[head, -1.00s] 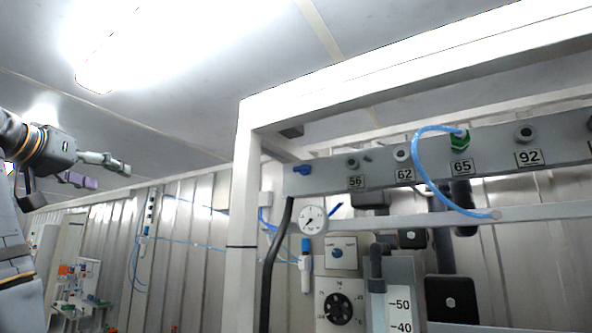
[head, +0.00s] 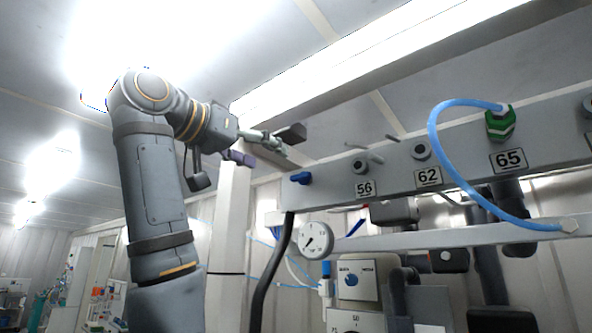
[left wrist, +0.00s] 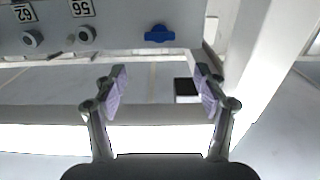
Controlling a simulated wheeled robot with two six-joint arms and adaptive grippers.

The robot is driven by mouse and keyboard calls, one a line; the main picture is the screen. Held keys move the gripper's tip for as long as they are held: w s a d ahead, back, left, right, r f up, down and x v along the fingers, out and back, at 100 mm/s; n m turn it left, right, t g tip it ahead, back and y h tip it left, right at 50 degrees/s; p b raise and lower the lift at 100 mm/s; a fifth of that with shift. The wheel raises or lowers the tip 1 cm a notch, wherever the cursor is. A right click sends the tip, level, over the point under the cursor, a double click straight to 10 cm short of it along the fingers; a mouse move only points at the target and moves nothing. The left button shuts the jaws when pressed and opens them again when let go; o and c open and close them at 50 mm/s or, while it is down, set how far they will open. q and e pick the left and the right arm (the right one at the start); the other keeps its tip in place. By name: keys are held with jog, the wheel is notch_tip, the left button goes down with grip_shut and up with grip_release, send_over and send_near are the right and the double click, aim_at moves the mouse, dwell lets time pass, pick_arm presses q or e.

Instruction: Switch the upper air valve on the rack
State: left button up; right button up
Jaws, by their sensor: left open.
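The upper air valve has a blue handle (head: 301,178) at the left end of the grey rack beam (head: 394,184), near the 56 label. The handle also shows in the left wrist view (left wrist: 159,34), upper middle, ahead of the fingers and lying crosswise. My left gripper (head: 262,150) is up and to the left of the handle in the head view, apart from it. In the left wrist view my left gripper (left wrist: 161,92) is open and empty, with purple pads well apart. My right gripper is not in view.
A white rack post (head: 231,220) stands behind and below my left gripper. A round gauge (head: 315,240) and a black hose (head: 271,270) hang below the valve. A blue tube (head: 446,165) loops from the green fitting (head: 500,123) at 65.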

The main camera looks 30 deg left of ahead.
aim_at(302, 177)
pick_arm(q)
jog(key=w+p, duration=0.3)
jog(key=w, duration=0.8)
jog(key=shift+d+f, duration=0.2)
jog(key=shift+d, duration=0.2)
jog(key=shift+s, duration=0.2)
jog(key=shift+c, duration=0.4)
jog(key=shift+w, duration=0.15)
jog(key=shift+c, duration=1.2)
jog(key=shift+w, duration=0.1)
jog(key=c, duration=0.8)
jog(key=shift+c, duration=0.2)
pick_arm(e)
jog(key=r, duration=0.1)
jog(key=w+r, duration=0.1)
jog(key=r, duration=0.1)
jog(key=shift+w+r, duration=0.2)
